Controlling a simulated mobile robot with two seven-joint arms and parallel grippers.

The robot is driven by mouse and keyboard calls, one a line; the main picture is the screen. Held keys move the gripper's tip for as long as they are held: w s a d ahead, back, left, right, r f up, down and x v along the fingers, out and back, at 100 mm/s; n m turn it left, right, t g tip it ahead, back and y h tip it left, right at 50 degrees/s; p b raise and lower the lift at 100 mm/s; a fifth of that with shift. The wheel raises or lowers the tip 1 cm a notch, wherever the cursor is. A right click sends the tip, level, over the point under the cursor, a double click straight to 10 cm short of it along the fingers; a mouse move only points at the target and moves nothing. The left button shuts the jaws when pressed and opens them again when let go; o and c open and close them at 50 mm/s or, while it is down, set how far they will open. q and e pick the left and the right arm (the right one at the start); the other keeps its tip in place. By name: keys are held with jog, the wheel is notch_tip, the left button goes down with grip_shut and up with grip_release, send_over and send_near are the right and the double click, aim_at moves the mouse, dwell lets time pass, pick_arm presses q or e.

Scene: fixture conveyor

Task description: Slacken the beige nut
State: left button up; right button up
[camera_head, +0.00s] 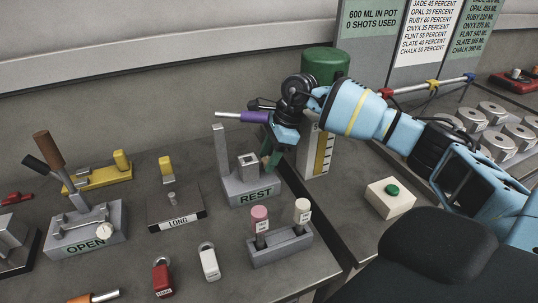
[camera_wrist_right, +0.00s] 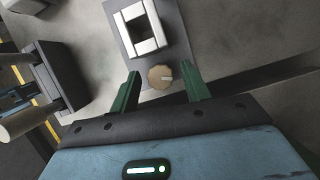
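A tan-beige round piece with a pale mark (camera_wrist_right: 160,77), which looks like the beige nut, shows between my right fingertips in the right wrist view, beside a square silver socket (camera_wrist_right: 122,22). My right gripper (camera_wrist_right: 165,88) is open, with a gap between each green finger and the piece. In the head view the right gripper (camera_head: 271,156) is at the back of the grey REST fixture (camera_head: 236,189), pointing down and largely hiding the piece. A cream knob (camera_head: 104,231) sits on the OPEN fixture (camera_head: 85,236). My left gripper is not in view.
A purple-handled part (camera_head: 254,117) and a green cylinder (camera_head: 325,66) are close to the right wrist. A stand with pink and cream pegs (camera_head: 282,249) is in front. A green-button box (camera_head: 390,197) stands right.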

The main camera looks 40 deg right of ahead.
jog(key=c, duration=0.8)
jog(key=shift+f+n, duration=0.1)
jog(key=shift+n, duration=0.3)
jog(key=shift+n+b, duration=0.3)
jog(key=shift+b, duration=0.05)
jog(key=shift+g, duration=0.3)
jog(key=o, duration=1)
jog(key=shift+c, duration=0.2)
jog(key=shift+r, duration=0.2)
jog(key=v, duration=0.7)
jog(key=shift+d+r, duration=0.25)
jog(key=shift+r, duration=0.1)
